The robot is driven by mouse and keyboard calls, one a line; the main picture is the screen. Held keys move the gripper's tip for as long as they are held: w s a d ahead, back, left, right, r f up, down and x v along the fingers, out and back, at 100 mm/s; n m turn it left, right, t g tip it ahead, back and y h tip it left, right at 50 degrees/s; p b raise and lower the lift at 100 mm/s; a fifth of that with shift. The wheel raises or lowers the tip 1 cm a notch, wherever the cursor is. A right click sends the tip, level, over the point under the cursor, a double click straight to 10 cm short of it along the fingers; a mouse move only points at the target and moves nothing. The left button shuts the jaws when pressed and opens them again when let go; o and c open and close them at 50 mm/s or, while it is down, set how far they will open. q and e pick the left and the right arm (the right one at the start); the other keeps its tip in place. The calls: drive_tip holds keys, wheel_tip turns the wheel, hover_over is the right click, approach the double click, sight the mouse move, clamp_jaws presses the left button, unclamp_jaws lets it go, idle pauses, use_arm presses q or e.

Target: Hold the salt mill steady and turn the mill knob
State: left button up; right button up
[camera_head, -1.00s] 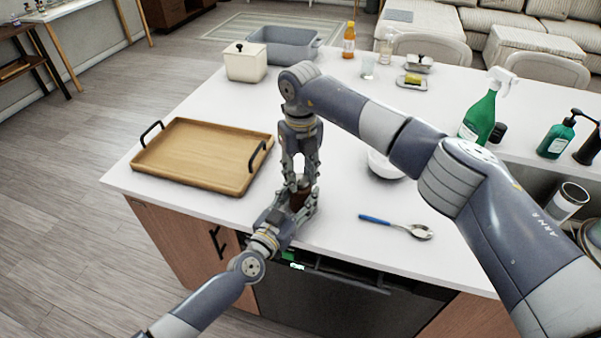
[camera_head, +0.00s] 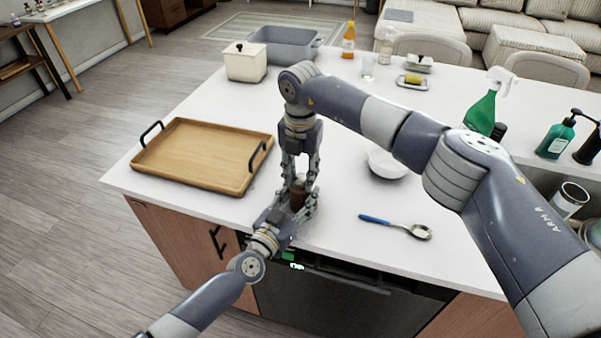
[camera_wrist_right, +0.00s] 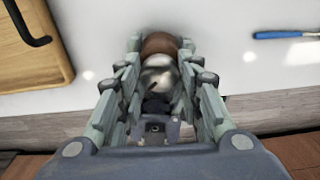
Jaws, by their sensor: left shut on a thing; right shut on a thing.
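The salt mill (camera_head: 298,197) is dark brown and stands upright near the front edge of the white island. It is mostly hidden by my grippers. My left gripper (camera_head: 294,207) comes in low from the front and is shut around the mill's body. My right gripper (camera_head: 300,183) points straight down from above and is shut at the mill's top. In the right wrist view, the shiny metal mill knob (camera_wrist_right: 158,74) sits between the right fingers, with the mill's brown body (camera_wrist_right: 160,43) showing beyond it.
A wooden tray (camera_head: 183,183) with black handles lies to the left. A spoon (camera_head: 398,227) with a blue handle lies to the right, and a white bowl (camera_head: 386,166) stands behind the right arm. A green spray bottle (camera_head: 480,112) is farther right.

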drive_tip(key=m, duration=0.5)
drive_tip(key=shift+m, duration=0.3)
drive_tip(key=m, duration=1)
drive_tip(key=shift+m, duration=0.4)
drive_tip(key=shift+a+m, duration=0.1)
drive_tip(key=shift+m, duration=1.9)
drive_tip(key=shift+m, duration=0.3)
drive_tip(key=o, duration=1.1)
